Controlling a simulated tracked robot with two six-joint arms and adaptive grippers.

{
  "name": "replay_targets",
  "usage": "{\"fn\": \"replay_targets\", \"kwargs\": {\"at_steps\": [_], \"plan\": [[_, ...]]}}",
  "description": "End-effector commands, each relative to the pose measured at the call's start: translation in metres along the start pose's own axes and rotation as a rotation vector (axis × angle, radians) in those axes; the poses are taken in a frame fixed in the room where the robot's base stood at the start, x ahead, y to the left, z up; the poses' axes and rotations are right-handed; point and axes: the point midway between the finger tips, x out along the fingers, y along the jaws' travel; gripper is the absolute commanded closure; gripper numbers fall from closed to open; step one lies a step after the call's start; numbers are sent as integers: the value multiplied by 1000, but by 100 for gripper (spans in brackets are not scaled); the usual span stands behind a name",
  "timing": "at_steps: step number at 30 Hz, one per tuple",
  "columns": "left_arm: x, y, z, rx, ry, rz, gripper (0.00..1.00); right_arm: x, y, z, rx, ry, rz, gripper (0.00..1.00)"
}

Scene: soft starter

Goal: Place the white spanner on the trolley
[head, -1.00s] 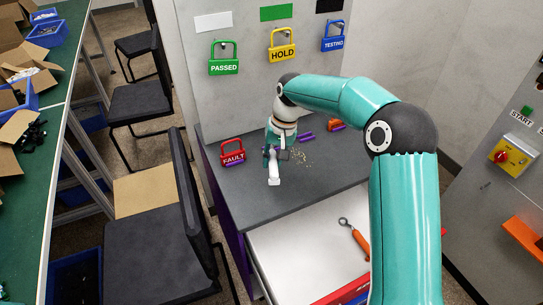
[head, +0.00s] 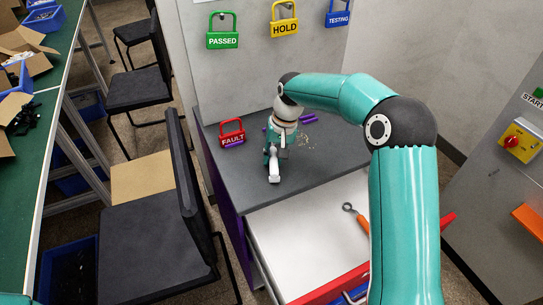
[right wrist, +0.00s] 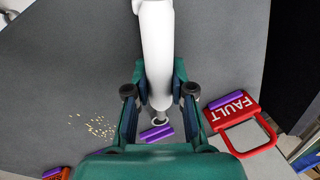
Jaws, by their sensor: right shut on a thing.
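My right gripper (head: 273,166) is shut on the white spanner (head: 275,179). In the right wrist view the spanner's thick white handle (right wrist: 156,50) runs between the two fingers (right wrist: 158,92), and a small metal ring end (right wrist: 159,119) shows below. The trolley (head: 240,185) has a grey top and a purple side, and its red-edged drawer (head: 290,235) is open. The gripper and the spanner are over the grey top, near its front edge; whether the spanner touches it I cannot tell. My left gripper is out of view.
A red FAULT padlock (head: 232,133) and purple pieces (head: 268,131) lie on the grey top, with small yellowish crumbs. An orange-handled spanner (head: 357,225) lies in the drawer. Green, yellow and blue padlocks hang on the panel behind. Dark chairs (head: 150,250) stand left.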

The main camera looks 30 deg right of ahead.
Motion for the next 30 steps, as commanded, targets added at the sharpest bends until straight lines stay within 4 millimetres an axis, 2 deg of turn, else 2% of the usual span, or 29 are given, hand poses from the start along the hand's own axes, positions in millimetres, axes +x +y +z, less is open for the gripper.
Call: {"fn": "replay_targets", "kwargs": {"at_steps": [11, 27, 28, 30], "plan": [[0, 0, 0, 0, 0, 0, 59, 0, 0, 0, 0, 0, 0, 100], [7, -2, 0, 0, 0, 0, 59, 11, 1, 0, -1, 0, 0, 100], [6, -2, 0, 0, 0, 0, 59, 10, 1, 0, -1, 0, 0, 72], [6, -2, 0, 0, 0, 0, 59, 10, 1, 0, -1, 0, 0, 61]]}}
